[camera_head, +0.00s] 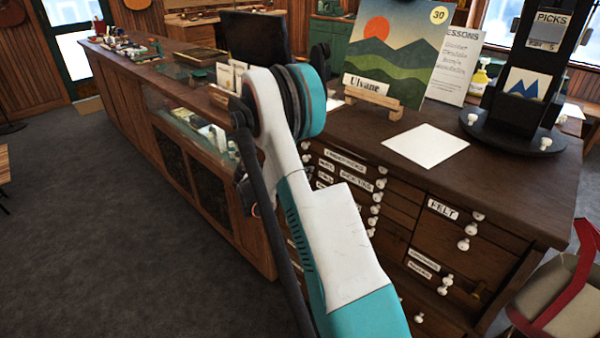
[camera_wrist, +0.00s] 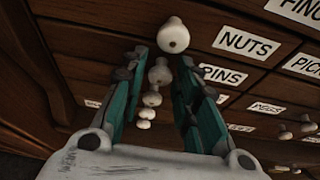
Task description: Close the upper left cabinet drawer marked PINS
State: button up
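In the wrist view the PINS label (camera_wrist: 222,74) is on a dark wooden drawer front, partly hidden by my gripper's right finger. The NUTS label (camera_wrist: 246,43) is above it in the picture. My gripper (camera_wrist: 163,56) is open, its two teal fingers apart. Between them a white knob (camera_wrist: 160,73) shows, in line with the PINS label; I cannot tell whether they touch it. How far the PINS drawer stands out is unclear. In the head view the drawer cabinet (camera_head: 395,240) is at the centre right; my arm hides its left part and my gripper.
A larger white knob (camera_wrist: 173,35) is close to the fingertips, with smaller knobs (camera_wrist: 150,99) beyond. On the countertop (camera_head: 490,190) are a white sheet (camera_head: 425,146), a painting (camera_head: 400,45) and a black stand (camera_head: 520,100). A red chair (camera_head: 560,290) is at the right.

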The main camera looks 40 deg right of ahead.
dwell(0.3)
jog(key=v, duration=1.2)
dwell(0.3)
jog(key=s+a+r+m+t+y, duration=0.4)
jog(key=s+a+r+m+y, duration=0.35)
jog(key=a+r, duration=0.5)
jog(key=s+a+m+t+y, duration=0.1)
jog(key=s+a+m+y, duration=0.1)
jog(key=s+a, duration=0.4)
jog(key=s+a+m+t+y, duration=0.1)
jog(key=s+a+m+y, duration=0.1)
jog(key=s+a+m, duration=0.3)
jog(key=s+a+m+y, duration=0.2)
jog(key=s+a+m, duration=0.2)
jog(key=s+a, duration=0.3)
jog(key=shift+s+a+f+t, duration=0.1)
jog(key=shift+s+a+t, duration=0.1)
jog(key=shift+a+t, duration=0.2)
